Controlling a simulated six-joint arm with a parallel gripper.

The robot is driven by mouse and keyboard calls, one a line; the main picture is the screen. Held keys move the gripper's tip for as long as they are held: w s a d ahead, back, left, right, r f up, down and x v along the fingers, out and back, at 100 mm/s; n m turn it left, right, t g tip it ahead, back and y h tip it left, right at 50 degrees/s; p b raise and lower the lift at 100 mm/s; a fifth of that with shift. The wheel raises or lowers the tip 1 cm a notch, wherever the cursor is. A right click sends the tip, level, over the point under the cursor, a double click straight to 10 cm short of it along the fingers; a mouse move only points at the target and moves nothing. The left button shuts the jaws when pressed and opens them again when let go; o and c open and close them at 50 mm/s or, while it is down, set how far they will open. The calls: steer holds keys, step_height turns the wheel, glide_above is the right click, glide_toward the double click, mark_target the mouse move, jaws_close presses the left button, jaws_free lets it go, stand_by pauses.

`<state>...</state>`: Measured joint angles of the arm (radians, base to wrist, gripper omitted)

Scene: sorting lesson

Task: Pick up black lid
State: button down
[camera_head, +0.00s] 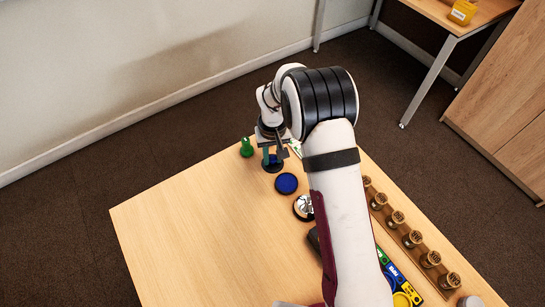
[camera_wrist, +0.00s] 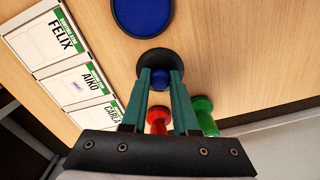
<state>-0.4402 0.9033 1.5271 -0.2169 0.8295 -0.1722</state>
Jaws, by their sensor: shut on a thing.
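In the head view the lid (camera_head: 273,169) shows as a dark disc directly below my gripper (camera_head: 270,159), at the far end of the wooden table. The fingers hide part of the lid. I cannot tell whether it touches the table.
A blue disc with a black rim (camera_head: 286,183) lies beside the lid. A green peg-like piece (camera_head: 246,148) and a red one (camera_wrist: 158,119) stand close by. Name cards (camera_wrist: 75,87) lie to one side. A silver dome (camera_head: 303,207) is nearer. The table's left part is clear.

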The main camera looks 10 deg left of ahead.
steer(key=shift+r, duration=0.4)
step_height(320, 180, up, 3)
steer(key=shift+r, duration=0.1)
steer(key=d+r, duration=0.6)
steer(key=d, duration=0.5)
glide_toward(287, 182)
step_height(287, 182, down, 4)
steer(key=shift+s+f, duration=0.1)
steer(key=shift+f, duration=0.8)
steer(key=shift+f, duration=0.15)
stand_by(0.4)
